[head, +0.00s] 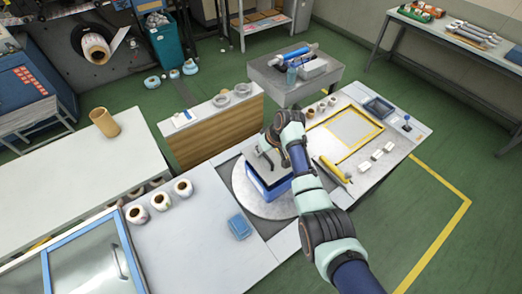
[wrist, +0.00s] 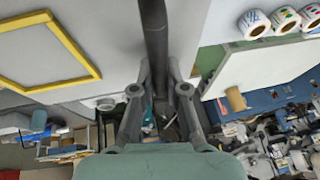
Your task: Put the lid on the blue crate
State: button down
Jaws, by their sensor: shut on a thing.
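The blue crate (head: 270,191) stands on the round grey turntable in the middle of the head view. The inside of the crate is hidden.
The turntable (head: 243,190) is set into the bench. A blue sponge-like block (head: 239,227) and several label rolls (head: 160,201) lie to the left. A yellow frame (head: 345,130), a yellow-handled tool (head: 337,171) and white blocks (head: 376,155) lie to the right.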

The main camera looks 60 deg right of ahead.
aim_at(261, 159)
jog(key=shift+f+b, duration=2)
jog(key=shift+f, duration=0.85)
jog(key=shift+f+b, duration=0.5)
jog(key=shift+f, duration=0.15)
jog(key=c, duration=1.1)
grip_release()
jog(key=v, duration=1.2)
jog(key=shift+d, duration=0.1)
